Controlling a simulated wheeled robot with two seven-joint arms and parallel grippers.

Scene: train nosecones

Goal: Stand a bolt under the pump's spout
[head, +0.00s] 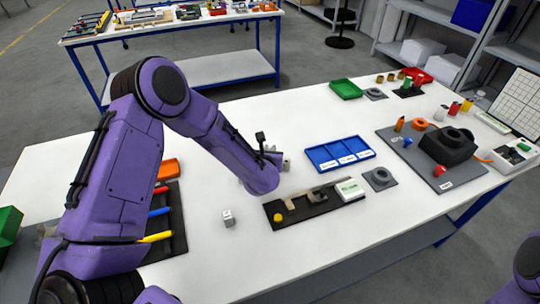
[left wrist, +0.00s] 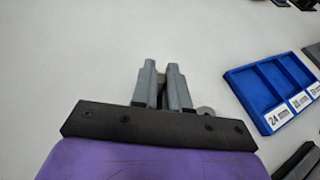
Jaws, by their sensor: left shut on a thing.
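My left gripper (head: 284,163) is low over the white table, left of the blue tray, mostly hidden by its own wrist in the head view. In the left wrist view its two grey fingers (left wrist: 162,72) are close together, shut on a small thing. Only a brownish sliver (left wrist: 161,76) of that thing shows between them, so I cannot tell its shape or whether it is upright. A small grey round piece (left wrist: 205,111) shows beside the fingers. I cannot surely make out a pump or its spout. My right gripper is out of view.
The blue tray (head: 340,153) has labelled compartments. A dark mat (head: 300,214) with tools lies nearer. A grey board (head: 430,170) with a black block (head: 447,146) is at the right. A small white cube (head: 228,218) stands in front.

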